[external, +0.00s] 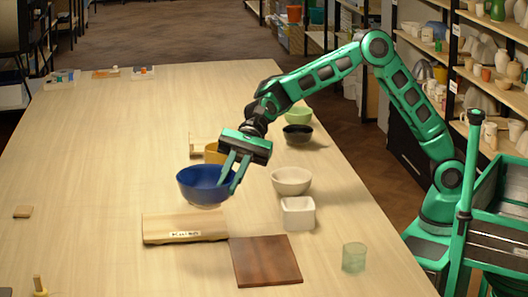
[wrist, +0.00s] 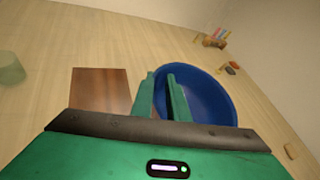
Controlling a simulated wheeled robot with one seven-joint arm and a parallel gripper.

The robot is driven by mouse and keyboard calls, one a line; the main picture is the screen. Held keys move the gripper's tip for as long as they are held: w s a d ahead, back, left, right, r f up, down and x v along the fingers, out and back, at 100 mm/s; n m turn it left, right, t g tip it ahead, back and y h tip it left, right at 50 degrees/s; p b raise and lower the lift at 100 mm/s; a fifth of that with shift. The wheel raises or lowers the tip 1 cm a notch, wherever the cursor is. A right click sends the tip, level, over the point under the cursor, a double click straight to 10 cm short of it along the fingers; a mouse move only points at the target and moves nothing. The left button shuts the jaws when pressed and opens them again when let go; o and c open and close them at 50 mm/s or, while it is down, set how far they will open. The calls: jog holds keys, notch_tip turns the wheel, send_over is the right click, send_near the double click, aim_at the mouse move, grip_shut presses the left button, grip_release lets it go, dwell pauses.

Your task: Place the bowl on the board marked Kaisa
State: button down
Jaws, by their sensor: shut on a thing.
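A blue bowl (external: 203,187) is gripped by its near right rim in my gripper (external: 235,175). The fingers straddle the rim, and the bowl looks upright. In the external view it appears just behind and above the pale wooden board marked Kaisa (external: 185,227); whether it touches anything below is hard to tell. The board's label faces the near side and its top looks bare. In the wrist view the blue bowl (wrist: 203,98) sits at the fingertips (wrist: 162,75), and the Kaisa board is not visible there, probably hidden by the bowl and gripper.
A dark brown board (external: 265,262) lies right of the Kaisa board. A white square dish (external: 298,213), a white bowl (external: 291,180), a black bowl (external: 298,134), a green bowl (external: 299,116) and a green glass (external: 354,257) stand rightward. A yellow pot (external: 214,153) stands behind the blue bowl. The table's left is mostly clear.

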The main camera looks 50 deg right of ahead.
aim_at(216, 182)
jog(key=w+f, duration=0.1)
jog(key=w, duration=0.1)
jog(key=w+d+f, duration=0.1)
jog(key=w, duration=0.1)
jog(key=w+d+f, duration=0.1)
jog(key=w+f, duration=0.1)
jog(key=shift+w+d+f, duration=0.1)
jog(key=shift+w, duration=0.25)
jog(key=shift+f, duration=1.95)
jog(key=c, duration=1.7)
grip_release()
jog(key=shift+f, duration=0.15)
jog(key=v, duration=1.2)
